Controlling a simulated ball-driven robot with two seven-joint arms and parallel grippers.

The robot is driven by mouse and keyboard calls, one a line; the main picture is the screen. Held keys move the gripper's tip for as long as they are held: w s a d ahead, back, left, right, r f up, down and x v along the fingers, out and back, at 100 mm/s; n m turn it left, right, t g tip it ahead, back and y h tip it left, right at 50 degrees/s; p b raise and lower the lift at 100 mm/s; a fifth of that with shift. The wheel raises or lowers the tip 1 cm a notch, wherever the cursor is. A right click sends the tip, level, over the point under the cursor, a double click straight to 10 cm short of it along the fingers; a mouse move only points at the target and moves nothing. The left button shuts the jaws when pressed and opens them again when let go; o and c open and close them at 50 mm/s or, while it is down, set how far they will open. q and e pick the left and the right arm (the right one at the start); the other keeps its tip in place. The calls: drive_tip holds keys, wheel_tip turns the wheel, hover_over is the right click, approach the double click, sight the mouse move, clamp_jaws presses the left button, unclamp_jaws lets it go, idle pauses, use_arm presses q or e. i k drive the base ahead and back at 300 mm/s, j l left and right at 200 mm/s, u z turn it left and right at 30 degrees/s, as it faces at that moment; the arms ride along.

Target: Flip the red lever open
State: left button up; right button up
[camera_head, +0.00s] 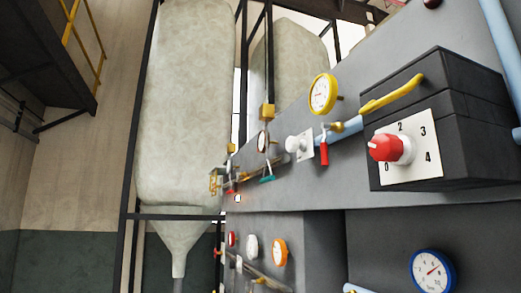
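A red lever (324,152) hangs straight down from a valve on the grey panel, right of the picture's middle. It sits just below a yellow-rimmed gauge (322,94) and beside a white knob (296,144) on a white plate. A smaller red piece (230,190) shows farther along the panel, too small to tell what it is. Neither of my grippers is in view, and nothing touches the red lever.
A black box (432,75) with a red-tipped dial (384,148) juts out at the right. A teal lever (267,179) is farther left. Lower are an orange gauge (279,252) and a blue gauge (432,271).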

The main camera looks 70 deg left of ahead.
sight(324, 146)
drive_tip(key=u, duration=1.85)
